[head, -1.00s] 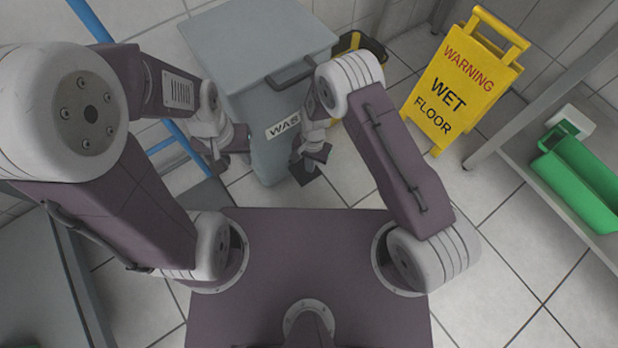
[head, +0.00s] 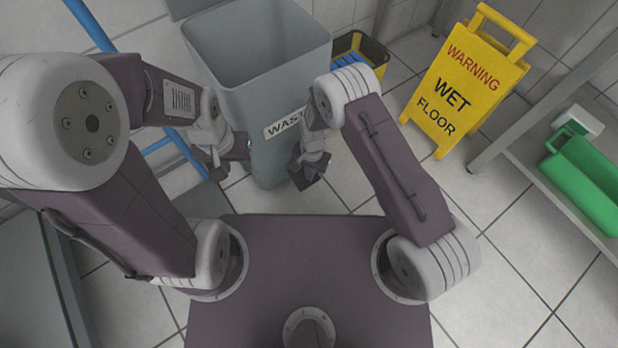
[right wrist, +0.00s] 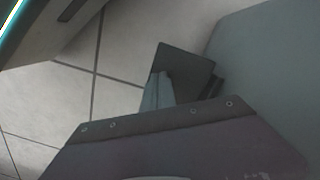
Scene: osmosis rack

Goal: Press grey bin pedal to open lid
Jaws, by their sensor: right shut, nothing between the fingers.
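The grey bin (head: 268,95), with a white WASTE label, stands in front of me with its top open. Its lid (head: 192,8) is swung up at the back, mostly out of the picture. Its inside looks empty. My right gripper (head: 308,178) is shut and empty, low in front of the bin's front right corner. The bin wall (right wrist: 270,75) fills the right of the right wrist view. I cannot make out the pedal clearly. My left gripper (head: 227,160) hangs beside the bin's front left edge; I cannot tell its opening.
A yellow wet floor sign (head: 466,82) stands to the right. A yellow bucket (head: 362,50) is behind the bin on the right. A green tub (head: 588,182) sits on a shelf at the right. A blue pole (head: 90,24) is at the left. Tiled floor is free at front right.

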